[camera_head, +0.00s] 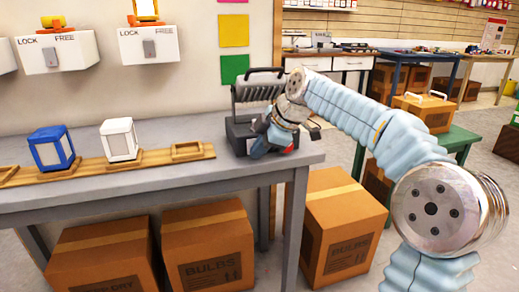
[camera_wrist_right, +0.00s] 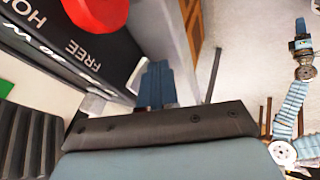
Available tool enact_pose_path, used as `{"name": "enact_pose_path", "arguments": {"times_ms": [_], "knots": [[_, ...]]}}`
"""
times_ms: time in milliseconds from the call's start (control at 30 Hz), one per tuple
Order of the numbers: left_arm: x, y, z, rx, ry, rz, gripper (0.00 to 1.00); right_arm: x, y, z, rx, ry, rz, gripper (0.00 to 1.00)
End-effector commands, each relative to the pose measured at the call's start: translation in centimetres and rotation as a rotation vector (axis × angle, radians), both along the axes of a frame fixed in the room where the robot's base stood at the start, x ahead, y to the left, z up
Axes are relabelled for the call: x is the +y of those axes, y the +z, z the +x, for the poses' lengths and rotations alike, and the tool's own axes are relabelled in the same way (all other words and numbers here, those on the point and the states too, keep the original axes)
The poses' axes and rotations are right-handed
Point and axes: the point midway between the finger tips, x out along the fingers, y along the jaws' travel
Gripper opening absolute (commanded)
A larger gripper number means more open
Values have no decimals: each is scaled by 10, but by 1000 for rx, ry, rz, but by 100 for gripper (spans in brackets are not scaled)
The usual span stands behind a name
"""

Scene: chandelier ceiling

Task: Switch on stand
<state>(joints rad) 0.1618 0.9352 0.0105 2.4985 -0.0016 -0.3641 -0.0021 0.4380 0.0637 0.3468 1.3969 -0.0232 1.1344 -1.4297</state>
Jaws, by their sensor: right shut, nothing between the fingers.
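The stand (camera_head: 258,88) is a black device with a ribbed upright part and a handle on top, at the right end of the grey table. My right gripper (camera_head: 262,143) is in front of the stand's base and hides part of it. In the right wrist view its blue-grey fingers (camera_wrist_right: 156,84) are together and empty. There a black panel (camera_wrist_right: 60,45) with the white word "FREE" and a partly cut-off label is at upper left. A round red part (camera_wrist_right: 95,12) shows at the top edge. I cannot tell whether the gripper touches the stand. My left gripper is out of view.
A wooden rail (camera_head: 95,170) on the grey table (camera_head: 190,188) carries a blue lantern (camera_head: 53,148) and a white lantern (camera_head: 119,140). White wall boxes (camera_head: 150,44) marked LOCK and FREE hang above. Cardboard boxes (camera_head: 340,225) stand below and beside the table.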

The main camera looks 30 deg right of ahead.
Motion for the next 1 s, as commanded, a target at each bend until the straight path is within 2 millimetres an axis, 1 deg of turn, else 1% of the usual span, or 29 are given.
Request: {"name": "enact_pose_path", "arguments": {"times_ms": [133, 200, 433, 767, 1000], "knots": [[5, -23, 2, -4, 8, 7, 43, 0, -10, 4, -51, 0, -12, 0], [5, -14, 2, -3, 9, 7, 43, -1, -1, 4, -52, 0, -12, 0], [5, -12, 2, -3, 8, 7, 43, -1, 0, 4, -51, 0, -11, 0], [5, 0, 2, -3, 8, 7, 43, -1, 15, 4, -52, 0, -12, 0], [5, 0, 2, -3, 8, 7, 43, -1, 16, 4, -54, 0, -12, 0]]}}
